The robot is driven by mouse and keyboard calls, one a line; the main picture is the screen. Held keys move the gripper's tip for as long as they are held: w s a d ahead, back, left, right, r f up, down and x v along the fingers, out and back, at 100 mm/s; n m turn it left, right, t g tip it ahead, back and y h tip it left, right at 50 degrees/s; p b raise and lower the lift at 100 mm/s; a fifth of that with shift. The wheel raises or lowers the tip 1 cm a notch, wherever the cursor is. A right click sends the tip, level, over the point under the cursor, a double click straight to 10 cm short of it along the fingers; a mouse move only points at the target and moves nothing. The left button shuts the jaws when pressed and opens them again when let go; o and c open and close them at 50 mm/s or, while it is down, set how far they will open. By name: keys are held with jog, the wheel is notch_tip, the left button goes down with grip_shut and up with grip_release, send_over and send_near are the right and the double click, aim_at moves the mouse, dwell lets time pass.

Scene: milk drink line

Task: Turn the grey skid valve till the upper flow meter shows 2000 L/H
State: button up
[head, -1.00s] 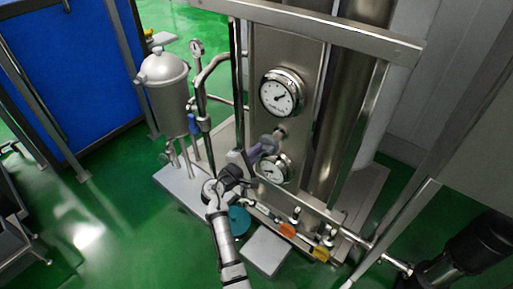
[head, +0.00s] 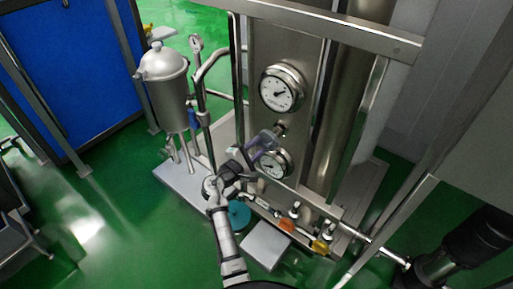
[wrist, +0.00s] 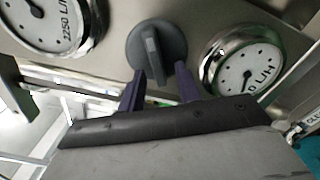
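The grey skid valve (wrist: 172,42) is a round knob with a raised bar, on the steel panel between two dials. In the head view the valve (head: 282,131) is partly behind my gripper (head: 270,138). The upper flow meter (head: 281,88) is a round white dial; its needle points up and right, and its figures are too small to read. In the wrist view it is cut off at the top left (wrist: 48,22).
The lower flow meter (head: 271,164) sits just below my gripper. Pipes with orange (head: 286,226) and yellow (head: 320,246) handles run along the skid's base. A grey vessel (head: 163,90) stands left. A steel crossbar (head: 330,28) passes above the panel.

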jog(key=b+v, duration=0.3)
jog(key=v, duration=1.1)
jog(key=shift+b, duration=0.35)
